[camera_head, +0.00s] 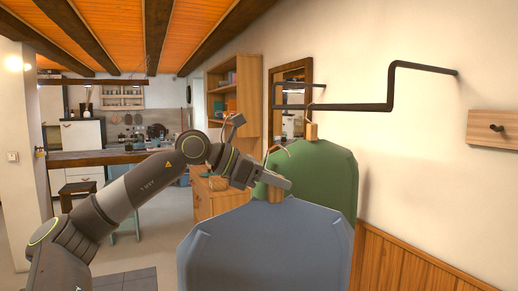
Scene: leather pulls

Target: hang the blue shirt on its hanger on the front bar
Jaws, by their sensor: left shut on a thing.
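The blue shirt (262,248) hangs upright in the foreground, its lower part cut off by the picture edge. My left gripper (282,186) is shut on the wooden neck of its hanger (275,195), just above the shirt. A thin hook curve shows above the gripper, apart from the bar in the picture. The dark metal bar (345,107) stands out from the right wall, up and to the right of the gripper, with a stepped bracket at its near end. My right gripper is not in view.
A green shirt (335,178) hangs behind the blue one, its wooden hanger neck (311,131) under the bar. A wooden peg board (495,128) is on the right wall. A wooden shelf (235,85) and a kitchen table (95,158) stand farther back.

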